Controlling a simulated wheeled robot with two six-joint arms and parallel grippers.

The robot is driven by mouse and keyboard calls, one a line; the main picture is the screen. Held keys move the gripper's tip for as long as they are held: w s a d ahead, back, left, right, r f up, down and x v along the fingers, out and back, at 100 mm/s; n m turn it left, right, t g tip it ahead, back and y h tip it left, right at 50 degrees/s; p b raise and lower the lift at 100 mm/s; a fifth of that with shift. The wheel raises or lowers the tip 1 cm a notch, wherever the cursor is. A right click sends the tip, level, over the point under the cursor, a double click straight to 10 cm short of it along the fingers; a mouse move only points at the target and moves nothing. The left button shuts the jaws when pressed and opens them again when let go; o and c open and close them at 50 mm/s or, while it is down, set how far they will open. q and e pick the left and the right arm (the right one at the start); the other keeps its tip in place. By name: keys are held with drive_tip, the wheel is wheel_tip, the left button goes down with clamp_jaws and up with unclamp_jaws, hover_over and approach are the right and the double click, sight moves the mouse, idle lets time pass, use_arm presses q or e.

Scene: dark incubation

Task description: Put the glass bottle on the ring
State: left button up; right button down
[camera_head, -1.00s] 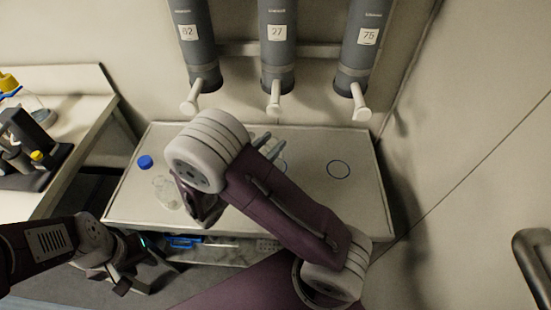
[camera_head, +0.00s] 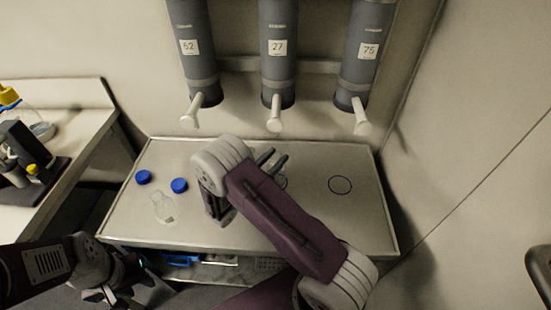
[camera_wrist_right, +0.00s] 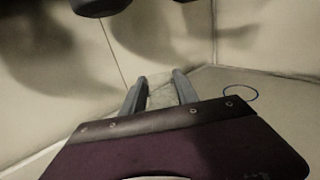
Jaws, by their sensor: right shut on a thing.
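My right gripper (camera_head: 272,160) is shut on a clear glass bottle over the back middle of the bench. In the right wrist view the bottle (camera_wrist_right: 160,94) shows as a faint glassy shape between the fingers; my arm hides most of it in the head view. A blue ring (camera_head: 340,184) is marked on the bench to the right and is empty; it also shows in the right wrist view (camera_wrist_right: 240,92). Another ring (camera_head: 283,182) is partly hidden behind my right arm. My left gripper (camera_head: 122,287) is low at the left, in front of the bench; its fingers are unclear.
Another clear bottle (camera_head: 163,208) and two blue caps (camera_head: 143,177) (camera_head: 179,185) are on the left of the bench (camera_head: 365,228). Three grey dispensers (camera_head: 277,60) with white spouts hang above its back edge. A side counter (camera_head: 75,95) holds labware.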

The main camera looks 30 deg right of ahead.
drive_tip(key=shift+f, duration=0.2)
drive_tip(key=c, duration=0.9)
unclamp_jaws()
